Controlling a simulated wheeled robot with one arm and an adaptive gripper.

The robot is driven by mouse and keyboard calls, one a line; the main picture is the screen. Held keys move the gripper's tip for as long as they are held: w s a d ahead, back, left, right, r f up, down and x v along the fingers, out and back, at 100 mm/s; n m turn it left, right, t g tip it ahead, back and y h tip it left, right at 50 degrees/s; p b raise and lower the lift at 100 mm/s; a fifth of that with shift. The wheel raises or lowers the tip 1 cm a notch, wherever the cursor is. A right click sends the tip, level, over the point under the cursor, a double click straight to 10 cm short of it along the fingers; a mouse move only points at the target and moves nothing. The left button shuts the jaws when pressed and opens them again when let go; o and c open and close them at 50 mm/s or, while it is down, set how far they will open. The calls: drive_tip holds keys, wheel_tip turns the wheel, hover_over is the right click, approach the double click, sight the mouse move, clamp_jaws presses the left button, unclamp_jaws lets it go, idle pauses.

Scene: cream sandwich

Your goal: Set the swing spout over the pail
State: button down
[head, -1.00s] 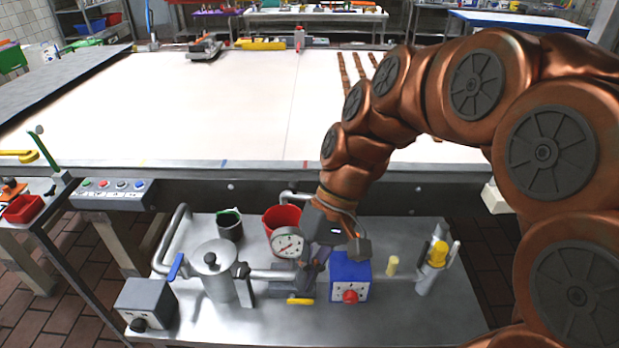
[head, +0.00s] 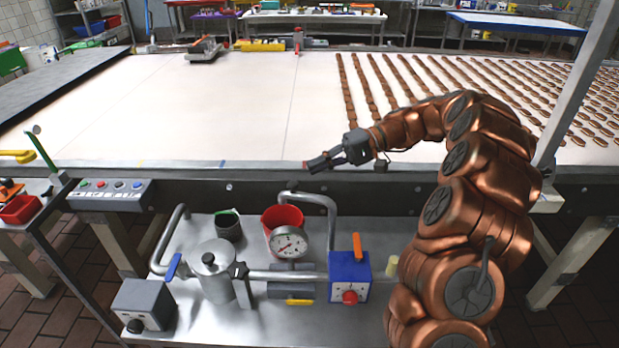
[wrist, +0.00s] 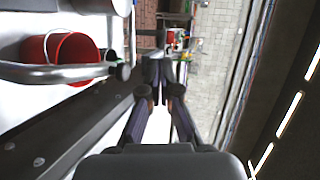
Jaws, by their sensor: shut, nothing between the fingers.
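The red pail (head: 283,216) stands on the metal cart behind the pressure gauge (head: 289,242). The grey swing spout (head: 331,222) rises behind the blue box (head: 349,274) and bends left, its free end at the pail's far rim in the head view. I cannot tell whether that end is over the opening. In the wrist view, the spout pipe (wrist: 60,74) crosses in front of the pail (wrist: 62,48). My gripper (head: 312,163) is shut and empty, above the conveyor's near edge, behind the spout and apart from it. Its fingers also show in the wrist view (wrist: 160,72).
A steel pot (head: 216,275) and curved pipe stand left of the gauge. An orange lever (head: 357,247) stands upright on the blue box. A dark cup (head: 228,226) sits left of the pail. The pale conveyor (head: 230,110) is bare on its left; several rows of sandwiches lie right.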

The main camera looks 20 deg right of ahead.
drive_tip(key=w+d+f+t+y, duration=0.1)
drive_tip(key=w+d+f+t, duration=0.1)
drive_tip(key=d, duration=0.4)
drive_tip(key=w+d+f+t, duration=0.1)
drive_tip(key=w+d+f, duration=0.2)
drive_tip(key=d, duration=0.3)
drive_tip(key=p, duration=0.3)
approach(296, 182)
drive_tip(key=w+a, duration=0.3)
drive_tip(key=w, duration=0.1)
drive_tip(key=shift+s+a+f+m+p, duration=0.15)
drive_tip(key=shift+s+a+f+p, duration=0.1)
drive_tip(key=shift+a, duration=0.3)
drive_tip(key=shift+s+a+f+m+p, duration=0.1)
drive_tip(key=shift+s+a+f+p, duration=0.2)
drive_tip(key=shift+a, duration=0.25)
drive_tip(key=shift+s+a+f+m+p, duration=0.15)
drive_tip(key=shift+s+a+p, duration=0.1)
drive_tip(key=shift+a, duration=0.3)
drive_tip(key=shift+s+a+f+b, duration=0.25)
drive_tip(key=shift+a+b, duration=0.05)
drive_tip(key=shift+b, duration=0.9)
drive_tip(key=shift+s+a+r+b, duration=0.15)
drive_tip(key=shift+s+a+b, duration=0.1)
drive_tip(key=shift+a+b, duration=0.15)
drive_tip(key=shift+w+d, duration=0.1)
drive_tip(key=shift+d, duration=0.05)
